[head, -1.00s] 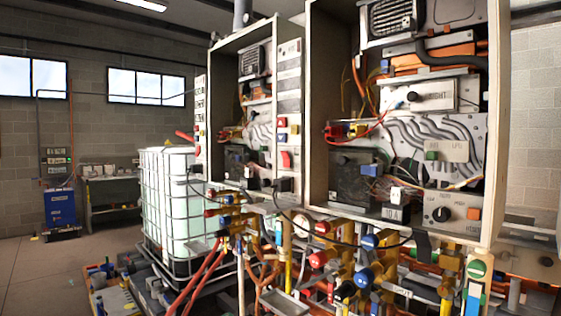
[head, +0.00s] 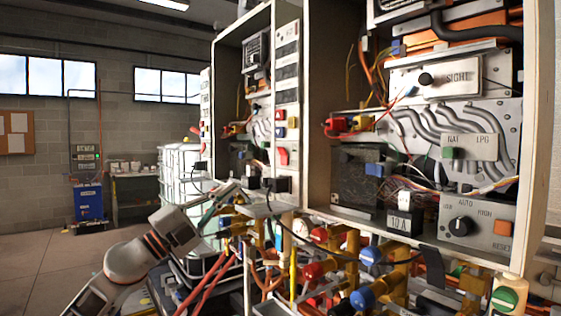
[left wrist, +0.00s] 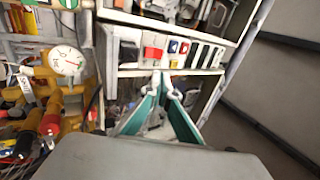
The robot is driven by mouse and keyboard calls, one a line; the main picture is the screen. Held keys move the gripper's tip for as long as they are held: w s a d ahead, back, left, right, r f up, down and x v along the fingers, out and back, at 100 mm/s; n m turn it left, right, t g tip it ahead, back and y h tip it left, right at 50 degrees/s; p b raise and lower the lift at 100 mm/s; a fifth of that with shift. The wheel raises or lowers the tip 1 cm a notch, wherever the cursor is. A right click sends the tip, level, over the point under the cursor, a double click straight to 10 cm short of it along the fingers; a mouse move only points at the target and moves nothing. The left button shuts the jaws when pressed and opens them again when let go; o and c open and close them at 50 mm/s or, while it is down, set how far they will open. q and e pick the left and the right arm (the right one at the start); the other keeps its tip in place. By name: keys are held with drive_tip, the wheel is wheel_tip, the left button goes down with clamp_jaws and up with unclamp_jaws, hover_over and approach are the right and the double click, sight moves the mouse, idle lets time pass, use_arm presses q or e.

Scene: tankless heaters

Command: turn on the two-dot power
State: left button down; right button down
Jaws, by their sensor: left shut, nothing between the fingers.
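Two open heater cabinets stand side by side in the head view, a left one (head: 231,100) and a larger right one (head: 540,120). The left cabinet's right-hand strip holds a red rocker (head: 283,156), small blue, yellow and red buttons, and a black switch (head: 282,184) below. In the left wrist view the same kind of strip shows a red rocker (left wrist: 153,47) and a black switch (left wrist: 128,50). I cannot make out any two-dot mark. My left gripper (head: 232,187) is shut and empty by the left cabinet's lower edge; its teal fingers meet in the left wrist view (left wrist: 161,80).
Pipes and valves with red and blue caps (head: 361,298) crowd the space below the cabinets. A caged white tank (head: 178,170) stands behind my left arm. A pressure gauge (left wrist: 66,60) shows in the wrist view. The floor at left (head: 40,255) is clear.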

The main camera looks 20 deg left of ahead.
use_arm(q)
drive_tip(key=w, duration=0.1)
approach(281, 150)
drive_tip(key=x, duration=0.6)
drive_tip(key=shift+w+d+r, duration=0.1)
drive_tip(key=shift+w+d, duration=0.1)
drive_tip(key=shift+w, duration=0.1)
drive_tip(key=shift+r, duration=0.1)
use_arm(e)
drive_tip(key=shift+w+d, duration=0.2)
drive_tip(key=shift+w, duration=0.15)
use_arm(q)
drive_tip(key=shift+p, duration=0.3)
use_arm(e)
drive_tip(key=shift+r, duration=0.2)
